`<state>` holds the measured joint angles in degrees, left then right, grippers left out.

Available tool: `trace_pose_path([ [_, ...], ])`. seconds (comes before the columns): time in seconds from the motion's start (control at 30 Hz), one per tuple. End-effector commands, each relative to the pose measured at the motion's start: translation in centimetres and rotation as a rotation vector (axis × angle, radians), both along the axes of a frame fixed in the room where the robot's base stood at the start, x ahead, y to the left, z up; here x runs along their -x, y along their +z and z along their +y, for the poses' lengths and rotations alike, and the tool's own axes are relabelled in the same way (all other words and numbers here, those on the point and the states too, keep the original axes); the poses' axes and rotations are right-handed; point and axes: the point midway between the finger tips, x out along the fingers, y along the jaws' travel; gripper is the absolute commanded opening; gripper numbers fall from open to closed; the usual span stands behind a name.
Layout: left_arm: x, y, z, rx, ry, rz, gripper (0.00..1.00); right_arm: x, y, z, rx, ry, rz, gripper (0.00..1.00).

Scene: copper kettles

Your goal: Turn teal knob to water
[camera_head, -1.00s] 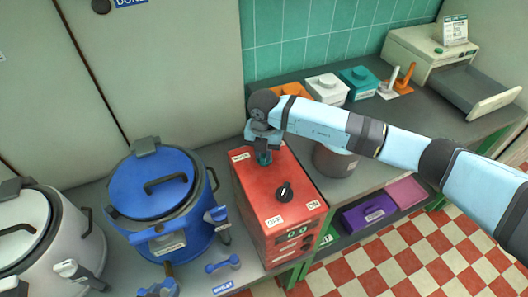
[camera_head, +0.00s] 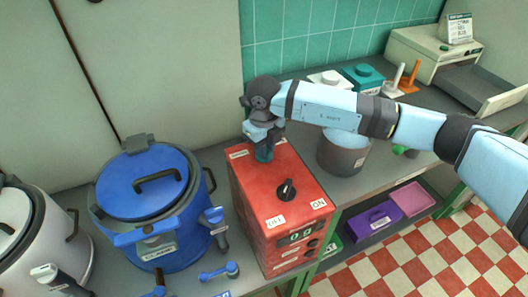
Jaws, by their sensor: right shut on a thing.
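The teal knob (camera_head: 264,154) sits on top of a red control box (camera_head: 286,215), toward its back edge. My right gripper (camera_head: 264,146) comes down from above and is shut on the teal knob, which is partly hidden by the fingers. A label beside the knob at the box's back left corner is too small to read surely. A black knob (camera_head: 286,190) stands on the same box in front, between labels OFF and ON. My left gripper is not in view.
A blue lidded kettle (camera_head: 150,205) stands left of the box, with a white kettle (camera_head: 22,235) further left. A grey pot (camera_head: 343,153) is close on the right, below my arm. Purple and pink trays (camera_head: 408,198) sit on the lower shelf.

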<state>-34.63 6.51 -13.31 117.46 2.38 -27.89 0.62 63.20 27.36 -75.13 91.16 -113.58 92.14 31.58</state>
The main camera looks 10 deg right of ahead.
Motion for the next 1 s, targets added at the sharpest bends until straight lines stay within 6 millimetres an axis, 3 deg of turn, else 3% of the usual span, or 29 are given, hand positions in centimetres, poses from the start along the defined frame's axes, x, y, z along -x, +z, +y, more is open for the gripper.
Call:
trace_pose_path([
  [0.5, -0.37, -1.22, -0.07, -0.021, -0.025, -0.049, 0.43, -0.06, -0.13, -0.01, 0.0, 0.387, -0.002, 0.0],
  [1.0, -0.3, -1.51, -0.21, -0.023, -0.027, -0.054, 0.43, -0.08, 0.12, 0.01, -0.001, 0.494, -0.003, 0.0],
])
